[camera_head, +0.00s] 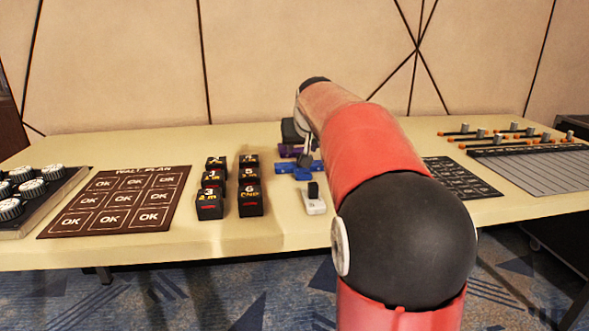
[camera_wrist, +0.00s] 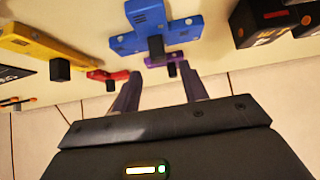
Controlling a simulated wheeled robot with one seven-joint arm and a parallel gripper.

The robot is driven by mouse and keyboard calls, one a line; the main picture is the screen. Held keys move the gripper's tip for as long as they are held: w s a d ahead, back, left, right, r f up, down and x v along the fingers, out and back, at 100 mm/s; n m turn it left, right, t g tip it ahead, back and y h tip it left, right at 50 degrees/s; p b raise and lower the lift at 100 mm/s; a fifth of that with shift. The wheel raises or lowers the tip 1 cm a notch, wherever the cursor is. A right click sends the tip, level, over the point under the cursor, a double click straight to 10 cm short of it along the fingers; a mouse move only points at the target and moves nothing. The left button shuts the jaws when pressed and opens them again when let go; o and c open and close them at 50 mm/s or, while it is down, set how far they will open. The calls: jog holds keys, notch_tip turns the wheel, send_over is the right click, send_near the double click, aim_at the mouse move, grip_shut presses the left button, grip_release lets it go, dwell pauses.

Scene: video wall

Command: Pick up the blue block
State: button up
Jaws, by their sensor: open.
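The blue block (camera_head: 287,168) lies on the cream table in the head view, partly hidden behind my arm and gripper. In the wrist view the blue block (camera_wrist: 155,22) is a cross-like shape at the top middle, with a small black stub on it. My gripper (camera_wrist: 160,71) is open, its two fingers apart with no block held between them. The blue block appears beyond the fingertips. In the head view my gripper (camera_head: 306,160) is over the table at the blue block; the exact gap cannot be told.
A purple block (camera_wrist: 166,60) is close beside the blue one. A yellow block (camera_wrist: 35,42) and a red block (camera_wrist: 108,75) lie to the left in the wrist view. Black numbered boxes (camera_head: 250,190) and a white piece with a black stub (camera_head: 314,204) stand nearby.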

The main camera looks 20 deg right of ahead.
jog(key=x, duration=0.4)
jog(key=shift+f, duration=0.4)
grip_shut()
